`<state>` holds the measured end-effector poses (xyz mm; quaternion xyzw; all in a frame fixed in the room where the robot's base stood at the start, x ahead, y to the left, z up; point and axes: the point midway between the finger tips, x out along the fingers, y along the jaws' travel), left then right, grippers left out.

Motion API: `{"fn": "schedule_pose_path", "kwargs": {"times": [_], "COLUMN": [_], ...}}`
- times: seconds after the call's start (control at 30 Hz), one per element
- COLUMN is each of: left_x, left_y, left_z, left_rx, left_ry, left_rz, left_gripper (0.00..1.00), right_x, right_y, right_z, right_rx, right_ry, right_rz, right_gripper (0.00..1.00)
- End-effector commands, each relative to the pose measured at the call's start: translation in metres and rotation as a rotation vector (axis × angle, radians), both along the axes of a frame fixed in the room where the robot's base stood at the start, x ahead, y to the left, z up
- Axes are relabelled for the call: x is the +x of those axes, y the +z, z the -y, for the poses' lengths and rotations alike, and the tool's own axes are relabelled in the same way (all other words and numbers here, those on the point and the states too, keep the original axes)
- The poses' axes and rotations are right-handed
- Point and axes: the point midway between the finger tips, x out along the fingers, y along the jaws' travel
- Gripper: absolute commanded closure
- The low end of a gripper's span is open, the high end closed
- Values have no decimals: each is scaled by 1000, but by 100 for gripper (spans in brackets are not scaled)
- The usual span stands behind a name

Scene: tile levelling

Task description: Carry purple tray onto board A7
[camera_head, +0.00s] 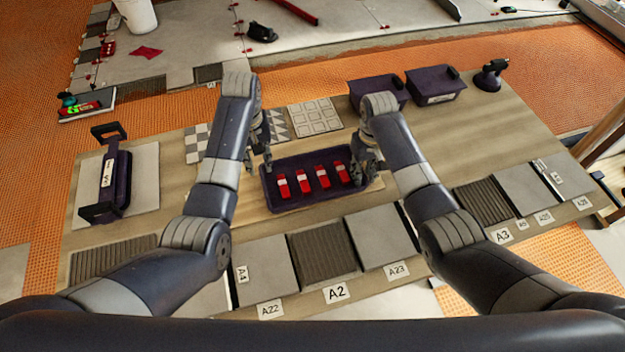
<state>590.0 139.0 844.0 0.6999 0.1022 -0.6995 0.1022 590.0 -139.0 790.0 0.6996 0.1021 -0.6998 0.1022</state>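The purple tray (315,195) lies on the wooden table in the middle of the camera_head view. It holds several red pieces with pale bands. My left gripper (266,160) is at the tray's far left corner. My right gripper (366,172) is at its right end. Both hands point down beside the tray, and their fingertips are partly hidden, so I cannot tell whether they grip it. I cannot make out a label reading A7 on any board. Labels A4, A22, A2 (337,293), A23 and A3 show along the near edge.
Grey tiles (377,234) and dark ribbed panels (323,254) line the near table edge. Patterned tiles (315,117) lie behind the tray. Purple bins (435,86) stand at back right. The table's right middle is clear.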

Motion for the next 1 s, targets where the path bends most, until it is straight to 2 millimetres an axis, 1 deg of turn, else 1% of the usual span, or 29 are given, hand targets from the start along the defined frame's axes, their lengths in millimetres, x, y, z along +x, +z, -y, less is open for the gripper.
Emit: {"fn": "schedule_pose_path", "kwargs": {"times": [0.03, 0.1, 0.2, 0.3, 0.47, 0.57, 0.8, 1.0], "left_x": [1, 1, 1, 1, 0, 0, 0, 0], "left_y": [12, 26, 42, 53, 59, 60, 59, 59], "left_z": [0, 0, 0, 0, 0, 0, 0, 0], "left_rx": [0, 0, 1, 0, 1, 0, 0, 0], "left_ry": [0, 0, 0, 0, 0, 0, 0, 0], "left_rz": [5, 4, 2, 1, -1, -2, -1, -1], "left_gripper": [75, 75, 75, 75, 75, 75, 75, 75], "right_x": [0, 0, 0, 0, 1, 1, 2, 1], "right_y": [0, 0, 0, 0, 5, 18, 70, 104], "right_z": [0, 0, 0, 0, 0, 0, 0, 0], "right_rx": [0, 0, 0, 0, 1, 1, 0, 0], "right_ry": [0, 0, 0, 0, 0, 0, 0, 0], "right_rz": [0, 0, 0, 0, 2, 4, 5, 4], "right_gripper": [75, 75, 75, 75, 75, 75, 75, 75]}}
